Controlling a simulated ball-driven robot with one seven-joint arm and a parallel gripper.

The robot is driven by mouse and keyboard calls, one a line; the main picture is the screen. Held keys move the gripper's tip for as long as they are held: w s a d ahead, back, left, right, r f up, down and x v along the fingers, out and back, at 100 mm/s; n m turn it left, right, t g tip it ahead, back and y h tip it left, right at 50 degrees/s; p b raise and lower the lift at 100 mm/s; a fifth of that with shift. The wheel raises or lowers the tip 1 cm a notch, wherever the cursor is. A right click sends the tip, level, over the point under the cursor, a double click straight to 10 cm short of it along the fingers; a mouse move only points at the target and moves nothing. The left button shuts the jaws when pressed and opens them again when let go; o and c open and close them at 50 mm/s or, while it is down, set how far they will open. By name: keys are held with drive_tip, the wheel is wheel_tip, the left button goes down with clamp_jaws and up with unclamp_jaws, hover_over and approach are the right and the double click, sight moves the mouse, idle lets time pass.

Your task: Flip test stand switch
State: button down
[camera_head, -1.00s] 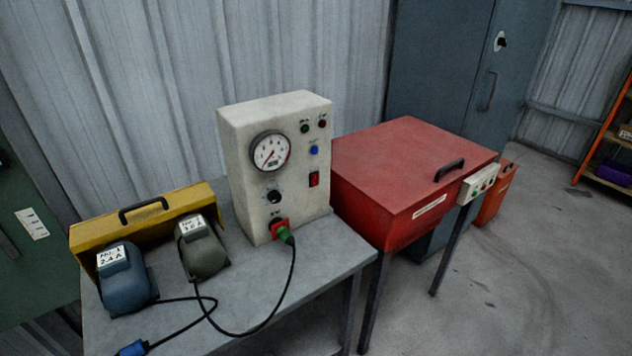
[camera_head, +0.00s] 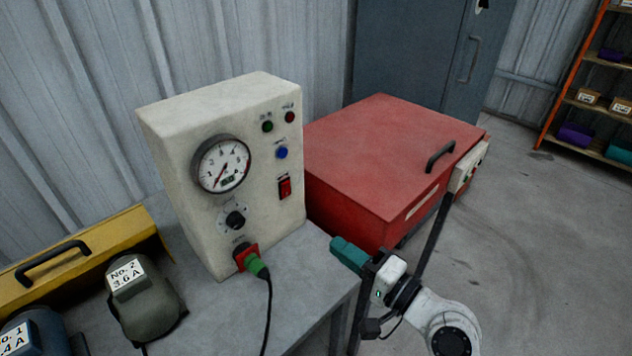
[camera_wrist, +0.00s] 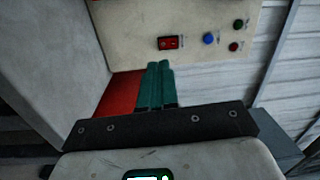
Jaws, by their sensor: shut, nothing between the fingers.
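The test stand (camera_head: 215,170) is a cream box on a grey bench, with a dial gauge (camera_head: 222,164), a black knob and a plugged green connector on its front. Its red rocker switch (camera_head: 285,188) sits at the right side of the front panel, below a blue button (camera_head: 282,152). The switch also shows in the wrist view (camera_wrist: 171,43), just beyond the fingertips. My gripper (camera_head: 340,250) has teal fingers that are shut together and empty. It is to the right of and lower than the switch, apart from it. The fingers also show in the wrist view (camera_wrist: 160,66).
A red lidded box (camera_head: 385,165) with a black handle stands right of the test stand. Motors numbered 1 and 2 (camera_head: 143,300) and a yellow case (camera_head: 85,255) are at the left. A cable hangs from the green connector. Open floor lies at the right.

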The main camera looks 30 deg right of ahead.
sight(287, 185)
drive_tip(key=shift+w+d+r+m+t+h, duration=0.3)
drive_tip(key=shift+w+d+r+m+t, duration=0.25)
drive_tip(key=shift+d+r+m+t, duration=0.25)
drive_tip(key=p+x, duration=0.3)
drive_tip(key=x, duration=1.1)
drive_tip(key=shift+f, duration=0.2)
